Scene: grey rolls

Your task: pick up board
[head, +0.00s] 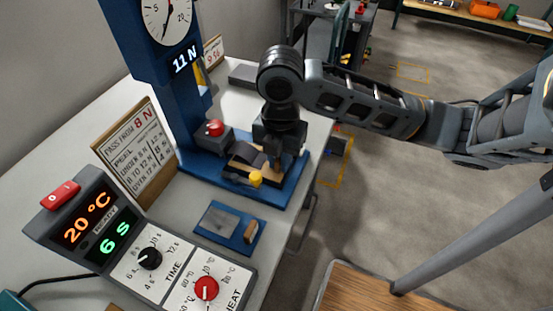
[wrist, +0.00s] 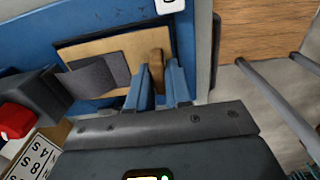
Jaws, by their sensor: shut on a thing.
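The tan board (head: 236,165) lies on the blue base of the dial tester, with a dark grey strip over part of it. In the wrist view the board (wrist: 115,45) has a grey strip (wrist: 92,78) at its left and a small wooden grip (wrist: 157,65) at its right end. My gripper (wrist: 160,85) has its blue fingers on either side of that grip, shut on it. In the head view my gripper (head: 284,158) points down at the board's right end and hides part of it. I cannot tell whether the board is clear of the base.
The tester's blue column (head: 180,100) stands just left of the board, with a red button (head: 214,128) and a yellow knob (head: 255,177) close by. A blue plate with a grey pad (head: 219,221) and a control box (head: 130,245) are nearer. The bench edge is right.

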